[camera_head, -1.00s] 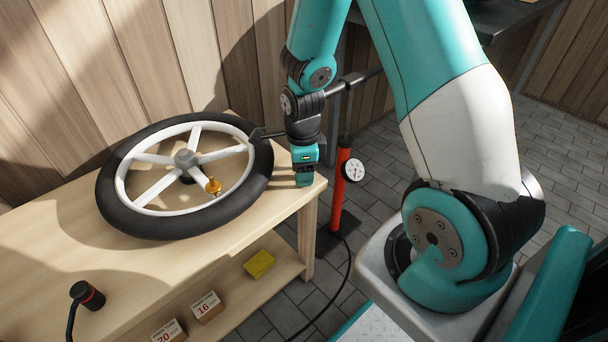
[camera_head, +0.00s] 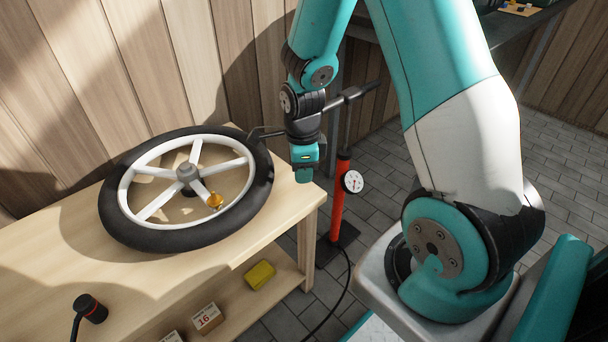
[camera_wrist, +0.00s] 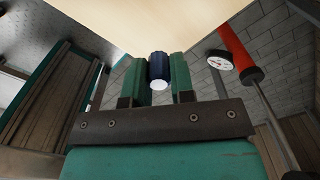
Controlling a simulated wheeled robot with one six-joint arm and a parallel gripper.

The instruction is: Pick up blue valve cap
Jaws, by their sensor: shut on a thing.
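The blue valve cap (camera_wrist: 158,66) is dark blue with a pale round end. In the wrist view it sits between the two green fingers of my gripper (camera_wrist: 158,76), which are shut on it. In the head view my gripper (camera_head: 304,176) is above the right end of the workbench (camera_head: 275,222), right of the wheel. The cap is hidden in the head view.
The wheel (camera_head: 118,214), with a black tyre and a brass valve fitting (camera_head: 215,200), lies on the bench. A red pump (camera_head: 338,205) with a gauge stands on the floor right of the bench. A yellow block (camera_head: 260,274) and boxes are on the lower shelf.

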